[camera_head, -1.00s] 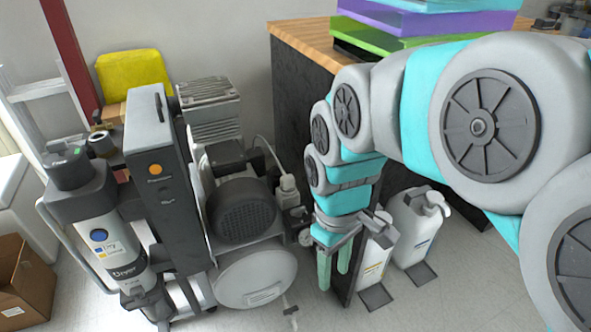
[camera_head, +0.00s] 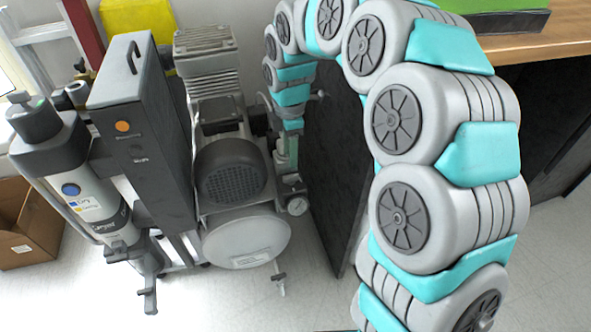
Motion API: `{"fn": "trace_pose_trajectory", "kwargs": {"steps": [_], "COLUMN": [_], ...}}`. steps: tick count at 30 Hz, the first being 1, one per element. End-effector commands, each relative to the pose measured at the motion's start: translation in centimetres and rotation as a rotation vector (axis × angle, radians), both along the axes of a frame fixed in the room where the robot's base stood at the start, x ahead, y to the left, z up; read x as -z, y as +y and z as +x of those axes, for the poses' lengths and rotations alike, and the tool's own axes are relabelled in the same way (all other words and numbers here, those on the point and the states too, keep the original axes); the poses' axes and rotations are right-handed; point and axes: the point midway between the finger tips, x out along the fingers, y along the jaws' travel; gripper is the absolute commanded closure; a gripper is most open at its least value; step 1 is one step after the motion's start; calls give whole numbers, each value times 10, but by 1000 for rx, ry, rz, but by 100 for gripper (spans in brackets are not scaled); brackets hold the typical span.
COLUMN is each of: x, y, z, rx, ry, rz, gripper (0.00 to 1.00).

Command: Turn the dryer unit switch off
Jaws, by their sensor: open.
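The dryer unit (camera_head: 97,204) is a light cylinder with dark ends, a blue round mark and "Dryer" lettering, standing tilted in the picture at the left. Its dark cap (camera_head: 35,118) has a small green mark on top. Beside it stands a tall dark grey cabinet (camera_head: 143,120) with an orange round spot (camera_head: 122,126) on its front. I cannot tell which of these is the switch. My gripper (camera_head: 287,155) points down at the right of the compressor, apart from the dryer unit. It is open, small and partly hard to make out, with nothing visible between its fingers.
The compressor (camera_head: 230,172), with a round tank (camera_head: 240,240) and a pressure gauge (camera_head: 297,205), stands between my gripper and the cabinet. A dark-sided bench (camera_head: 345,150) is behind my arm. A cardboard box (camera_head: 25,225) is at the far left. Floor in front is clear.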

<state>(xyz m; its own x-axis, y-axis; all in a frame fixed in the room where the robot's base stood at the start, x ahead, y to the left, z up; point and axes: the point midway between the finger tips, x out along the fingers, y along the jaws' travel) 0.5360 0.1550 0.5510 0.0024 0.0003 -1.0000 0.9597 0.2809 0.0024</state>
Motion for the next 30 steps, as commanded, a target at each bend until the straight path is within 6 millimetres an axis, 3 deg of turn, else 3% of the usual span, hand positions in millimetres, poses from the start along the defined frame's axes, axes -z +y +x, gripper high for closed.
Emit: {"fn": "trace_pose_trajectory", "kwargs": {"steps": [15, 25, 30], "x": [67, 74, 74], "y": [-1, -1, -1], "z": [-1, -2, -1], "rx": [5, 5, 5], "ry": [4, 3, 3], "rz": [-1, -1, 0], "gripper": [52, 52, 72]}}
